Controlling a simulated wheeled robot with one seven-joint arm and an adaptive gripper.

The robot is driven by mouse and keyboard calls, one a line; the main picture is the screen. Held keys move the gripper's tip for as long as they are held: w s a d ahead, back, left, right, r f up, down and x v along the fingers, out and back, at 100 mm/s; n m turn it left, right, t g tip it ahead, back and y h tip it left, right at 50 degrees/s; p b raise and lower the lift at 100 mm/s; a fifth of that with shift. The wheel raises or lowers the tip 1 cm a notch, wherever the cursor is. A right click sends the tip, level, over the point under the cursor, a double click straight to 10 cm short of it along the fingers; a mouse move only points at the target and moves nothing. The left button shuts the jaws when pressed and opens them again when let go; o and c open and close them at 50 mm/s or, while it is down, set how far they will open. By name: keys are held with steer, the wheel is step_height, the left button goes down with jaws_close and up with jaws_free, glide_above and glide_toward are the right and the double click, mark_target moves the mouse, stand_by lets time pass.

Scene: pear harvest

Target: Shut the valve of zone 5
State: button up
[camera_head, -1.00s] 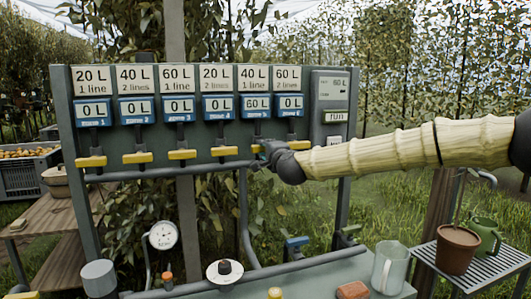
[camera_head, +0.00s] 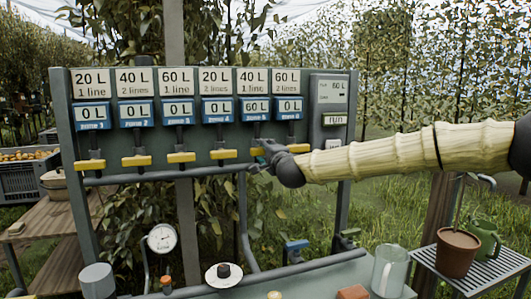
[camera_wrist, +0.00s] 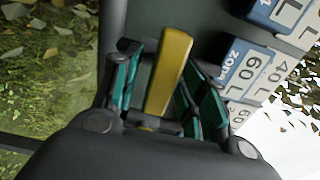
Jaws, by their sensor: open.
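The zone 5 valve is the fifth along the panel, under a blue display (camera_head: 255,106) reading 60 L and a sign saying 40 L, 1 line. Its yellow handle (camera_wrist: 170,70) stands between the teal fingers of my gripper (camera_wrist: 160,95) in the wrist view, with gaps beside it. My gripper (camera_head: 260,162) is open around the handle and partly hides it in the head view. The handle appears to lie along the panel, like its neighbours. The displays of the other zones read 0 L.
The zone 4 handle (camera_head: 223,154) is close to the left and the zone 6 handle (camera_head: 294,148) close to the right. A grey pipe (camera_head: 150,177) runs just below the valves. A bench with a pitcher (camera_head: 389,268) and a gauge (camera_head: 162,238) stands below.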

steer(key=shift+s, duration=0.1)
steer(key=v, duration=1.1)
steer(key=shift+s+d, duration=0.2)
steer(key=shift+s, duration=0.15)
